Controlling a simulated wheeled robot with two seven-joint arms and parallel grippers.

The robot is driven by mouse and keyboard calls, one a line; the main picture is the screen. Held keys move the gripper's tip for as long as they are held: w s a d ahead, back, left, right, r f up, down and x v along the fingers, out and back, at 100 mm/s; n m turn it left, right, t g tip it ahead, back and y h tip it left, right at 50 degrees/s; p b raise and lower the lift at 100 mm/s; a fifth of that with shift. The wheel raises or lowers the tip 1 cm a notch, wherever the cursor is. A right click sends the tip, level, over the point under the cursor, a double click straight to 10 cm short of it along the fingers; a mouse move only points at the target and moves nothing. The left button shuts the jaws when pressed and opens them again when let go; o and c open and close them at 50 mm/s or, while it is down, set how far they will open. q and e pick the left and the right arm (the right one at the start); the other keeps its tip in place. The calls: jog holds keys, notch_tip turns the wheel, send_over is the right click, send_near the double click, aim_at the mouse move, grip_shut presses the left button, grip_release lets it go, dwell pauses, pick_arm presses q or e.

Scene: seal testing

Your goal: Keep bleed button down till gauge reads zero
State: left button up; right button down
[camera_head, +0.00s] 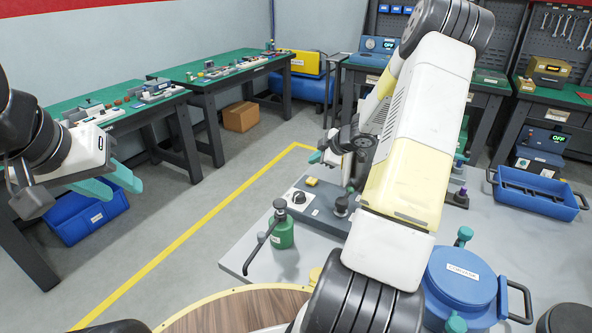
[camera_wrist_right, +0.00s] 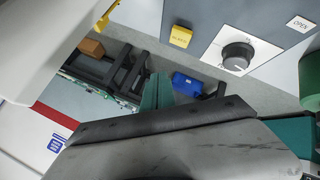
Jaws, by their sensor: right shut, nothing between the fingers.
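The yellow bleed button (camera_head: 311,181) sits on the grey test panel (camera_head: 322,214), beside a black knob on a white dial (camera_head: 299,197). In the right wrist view the yellow button (camera_wrist_right: 181,37) and the knob (camera_wrist_right: 237,55) show near the top. My right gripper (camera_head: 316,157) is shut and empty, beyond the button and apart from it; its teal fingers (camera_wrist_right: 157,90) also show in the wrist view. My right arm hides part of the panel. I cannot make out a gauge reading. My left gripper (camera_head: 121,190) is open and empty at the far left, away from the panel.
A green bottle (camera_head: 281,229) stands in front of the panel on the grey table (camera_head: 252,245). A blue round vessel (camera_head: 461,278) and a blue tray (camera_head: 534,195) are at the right. Benches, a cardboard box (camera_head: 240,116) and a blue bin (camera_head: 88,216) stand beyond the table.

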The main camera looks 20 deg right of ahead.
aim_at(314, 181)
jog(key=shift+f, duration=2.6)
jog(key=shift+f, duration=0.1)
jog(key=shift+f, duration=0.3)
jog(key=shift+f, duration=0.5)
dwell(2.6)
dwell(1.4)
jog(key=shift+r, duration=0.9)
